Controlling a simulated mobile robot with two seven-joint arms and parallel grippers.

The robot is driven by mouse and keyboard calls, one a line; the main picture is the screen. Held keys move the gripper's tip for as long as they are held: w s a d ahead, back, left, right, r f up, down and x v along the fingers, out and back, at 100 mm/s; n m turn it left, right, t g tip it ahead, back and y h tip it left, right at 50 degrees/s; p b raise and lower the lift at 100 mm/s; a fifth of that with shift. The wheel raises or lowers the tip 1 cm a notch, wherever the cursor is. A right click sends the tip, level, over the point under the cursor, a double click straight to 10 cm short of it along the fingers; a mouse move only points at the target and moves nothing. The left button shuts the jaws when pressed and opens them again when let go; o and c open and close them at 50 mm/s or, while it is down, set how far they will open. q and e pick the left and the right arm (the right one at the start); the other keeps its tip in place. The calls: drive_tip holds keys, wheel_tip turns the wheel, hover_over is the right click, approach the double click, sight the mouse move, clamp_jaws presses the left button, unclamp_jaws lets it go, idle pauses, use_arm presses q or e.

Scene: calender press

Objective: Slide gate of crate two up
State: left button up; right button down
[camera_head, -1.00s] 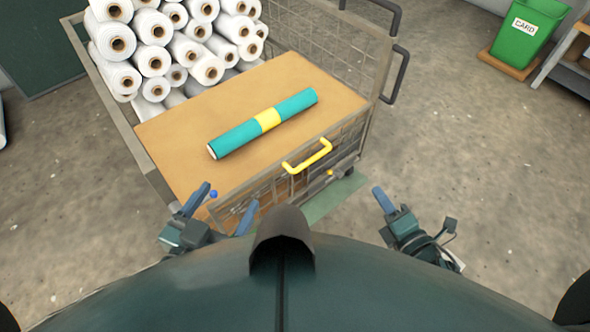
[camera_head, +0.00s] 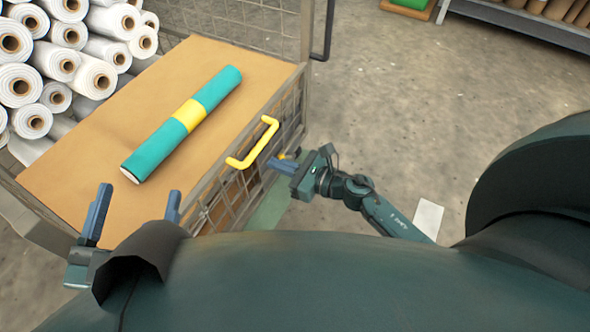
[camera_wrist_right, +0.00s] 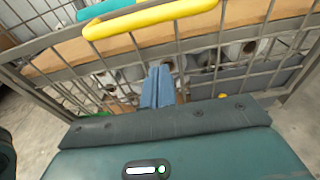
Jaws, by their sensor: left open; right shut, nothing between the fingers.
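The crate is a grey wire-mesh cage (camera_head: 303,82) with a brown board on top of its load. A yellow handle (camera_head: 254,145) sits at the top of its mesh front; it shows large in the right wrist view (camera_wrist_right: 150,19). My right gripper (camera_head: 278,164) is shut and empty, just outside the mesh front, below and right of the handle. In the right wrist view its closed fingers (camera_wrist_right: 158,75) point at the mesh, below the handle; contact with the mesh cannot be told. My left gripper (camera_head: 138,200) is open and empty, over the near end of the crate.
A teal roll (camera_head: 158,146) with a yellow band lies on the brown board (camera_head: 205,58). Several white rolls (camera_head: 65,40) are stacked at the left. A shelf (camera_head: 520,25) stands far back right. A small yellow knob (camera_wrist_right: 222,96) shows low on the crate's front.

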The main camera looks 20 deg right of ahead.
drive_tip(key=w+r, duration=0.1)
drive_tip(key=w+a+r+p, duration=0.1)
drive_tip(key=shift+a+r, duration=0.3)
use_arm(q)
drive_tip(key=shift+a+f+p, duration=0.15)
drive_tip(key=shift+p, duration=0.15)
use_arm(e)
drive_tip(key=shift+r, duration=0.45)
